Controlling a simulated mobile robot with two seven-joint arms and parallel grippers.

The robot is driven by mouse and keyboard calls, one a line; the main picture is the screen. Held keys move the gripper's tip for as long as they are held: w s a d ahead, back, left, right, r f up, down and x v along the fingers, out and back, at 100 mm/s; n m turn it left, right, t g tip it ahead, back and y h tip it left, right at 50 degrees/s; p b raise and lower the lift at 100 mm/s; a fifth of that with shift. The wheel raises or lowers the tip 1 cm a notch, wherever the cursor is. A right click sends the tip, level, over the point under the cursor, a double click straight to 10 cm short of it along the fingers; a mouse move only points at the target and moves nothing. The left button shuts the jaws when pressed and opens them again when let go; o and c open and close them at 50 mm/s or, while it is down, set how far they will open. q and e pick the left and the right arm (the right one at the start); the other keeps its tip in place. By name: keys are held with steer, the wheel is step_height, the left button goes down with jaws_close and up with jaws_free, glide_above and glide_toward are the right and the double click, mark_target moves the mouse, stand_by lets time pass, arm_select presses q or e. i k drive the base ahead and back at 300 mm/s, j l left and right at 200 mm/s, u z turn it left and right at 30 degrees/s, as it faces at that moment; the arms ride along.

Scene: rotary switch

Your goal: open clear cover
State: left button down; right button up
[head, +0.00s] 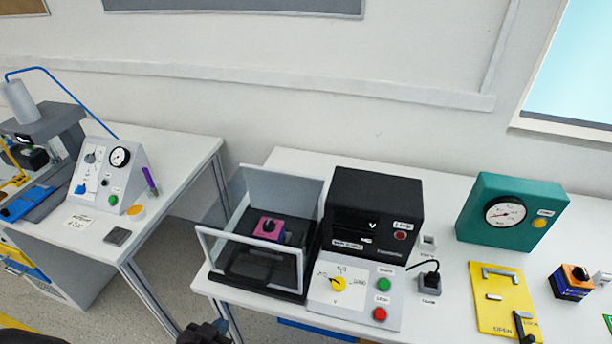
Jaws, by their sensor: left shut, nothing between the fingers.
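The clear cover (285,187) is a see-through box with pale edges on a black base, at the left end of the nearer bench. Its see-through panels stand around a pink block (268,228) with a dark knob on top. I cannot tell from this view whether the top is closed. My left gripper (207,332) shows dark at the bottom edge, below and left of the cover and apart from it. It is shut and empty, and partly cut off by the frame. My right gripper is not in view.
Right of the cover stand a black unit (372,205) and a grey panel (352,300) with a yellow dial and buttons. A green gauge box (492,200) and a yellow board (500,300) lie further right. A gap separates the left bench (165,205).

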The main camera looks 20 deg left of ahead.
mark_target(316, 227)
steer(key=k+j+u, duration=0.1)
steer(key=u, duration=0.25)
steer(key=k+j+u, duration=0.1)
steer(key=j+u, duration=0.2)
